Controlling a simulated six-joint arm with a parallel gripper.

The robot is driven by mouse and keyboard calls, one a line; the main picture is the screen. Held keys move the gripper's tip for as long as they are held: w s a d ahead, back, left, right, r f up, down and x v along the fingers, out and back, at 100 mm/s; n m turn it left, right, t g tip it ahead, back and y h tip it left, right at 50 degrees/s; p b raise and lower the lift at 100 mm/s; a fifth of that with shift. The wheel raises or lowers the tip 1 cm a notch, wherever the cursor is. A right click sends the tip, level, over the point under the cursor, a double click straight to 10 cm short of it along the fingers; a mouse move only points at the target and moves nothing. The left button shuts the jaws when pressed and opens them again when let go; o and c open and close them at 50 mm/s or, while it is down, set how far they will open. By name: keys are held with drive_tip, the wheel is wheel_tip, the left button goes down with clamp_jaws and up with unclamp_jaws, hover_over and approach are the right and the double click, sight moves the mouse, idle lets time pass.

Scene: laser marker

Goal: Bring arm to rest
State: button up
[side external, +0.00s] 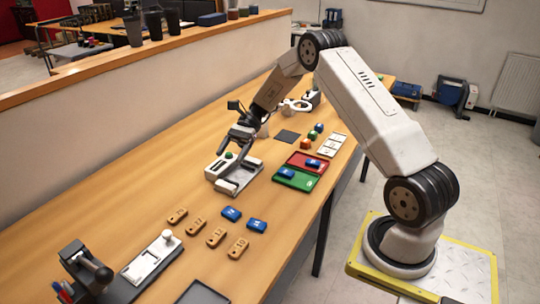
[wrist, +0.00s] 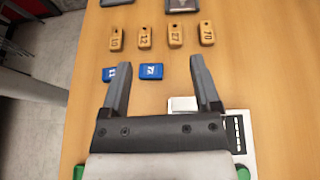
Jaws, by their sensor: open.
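My gripper (side external: 243,136) is open and empty. In the side view it hangs over the white and grey marker device (side external: 233,174) with a green button. In the wrist view the two fingers of my gripper (wrist: 160,90) point toward the tags, and the device (wrist: 237,130) is partly hidden behind the gripper. Two blue tags (side external: 244,219) lie on the table next to several wooden tags (side external: 206,228). The wrist view shows blue tags (wrist: 151,72) between the fingers and beside the left finger, well below them, with a row of numbered wooden tags (wrist: 174,36) beyond.
A red and green tray (side external: 297,179) with blue tags in it lies right of the device. A white fixture (side external: 152,259), a dark clamp (side external: 84,267) and a dark tray (side external: 203,293) are at the near end. A low partition (side external: 130,105) runs along the table's back.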

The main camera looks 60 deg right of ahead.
drive_tip(key=s+a+n+t+h, duration=0.1)
drive_tip(key=s+a+n+h, duration=0.4)
drive_tip(key=s+n, duration=0.3)
drive_tip(key=s+a+r+n+t+h, duration=0.1)
drive_tip(key=s+a+n+t+h, duration=0.1)
drive_tip(key=s+a+n+h, duration=0.3)
drive_tip(key=s+n+h, duration=0.3)
drive_tip(key=s+n, duration=0.1)
drive_tip(key=shift+s, duration=0.35)
idle(0.8)
